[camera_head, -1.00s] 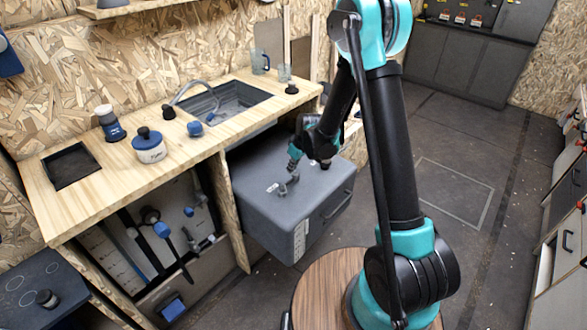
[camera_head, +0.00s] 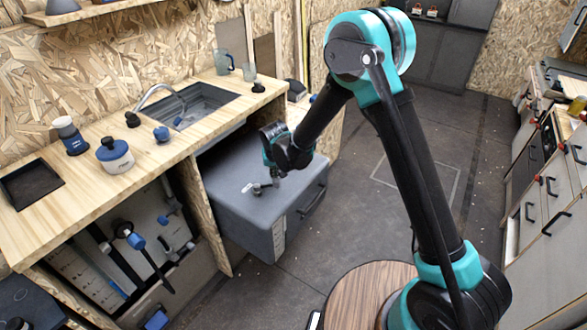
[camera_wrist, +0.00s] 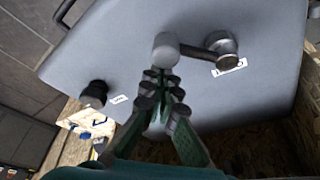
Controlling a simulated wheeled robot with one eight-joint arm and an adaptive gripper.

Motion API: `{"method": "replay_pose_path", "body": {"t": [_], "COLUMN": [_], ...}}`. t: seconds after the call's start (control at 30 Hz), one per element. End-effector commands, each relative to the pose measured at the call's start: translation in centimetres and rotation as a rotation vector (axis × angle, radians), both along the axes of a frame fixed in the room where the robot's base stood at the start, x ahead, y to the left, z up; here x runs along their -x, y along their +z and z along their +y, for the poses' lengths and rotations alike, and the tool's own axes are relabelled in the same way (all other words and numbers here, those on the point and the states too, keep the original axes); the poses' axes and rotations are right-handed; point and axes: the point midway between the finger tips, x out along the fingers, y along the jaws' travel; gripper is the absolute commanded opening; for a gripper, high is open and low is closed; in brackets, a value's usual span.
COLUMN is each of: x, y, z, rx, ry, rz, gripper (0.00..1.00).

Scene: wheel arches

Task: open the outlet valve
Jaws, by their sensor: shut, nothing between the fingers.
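A grey tank (camera_head: 235,185) stands partly under the counter. On its top is a grey lever valve (camera_head: 257,188); in the wrist view the lever valve (camera_wrist: 222,44) has a round hub and an arm ending in a pale rounded knob (camera_wrist: 165,46). A small label (camera_wrist: 229,67) sits beside the hub, too blurred to read. My gripper (camera_head: 276,178) is just over the tank top beside the lever. In the wrist view my gripper (camera_wrist: 160,76) is shut and empty, its tips close to the knob; I cannot tell whether they touch it.
A black cap (camera_wrist: 95,93) with a label is also on the tank top. The wooden counter (camera_head: 95,195) with sink (camera_head: 190,105) overhangs the tank at the left. Blue-handled pipework (camera_head: 137,242) is under the counter. Open floor (camera_head: 400,210) lies to the right.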

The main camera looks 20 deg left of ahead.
Motion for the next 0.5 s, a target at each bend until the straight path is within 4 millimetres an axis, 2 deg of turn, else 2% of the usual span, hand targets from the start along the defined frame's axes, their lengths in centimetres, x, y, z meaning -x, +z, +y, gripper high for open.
{"method": "replay_pose_path", "body": {"t": [0.1,0.5], "x": [1.3,3.9], "y": [0.0,0.0], "z": [0.4,-0.8], "rx": [0.000,0.001], "ry": [-0.096,-0.461], "rz": [0.000,-0.001], "gripper": [0.00,0.00]}}
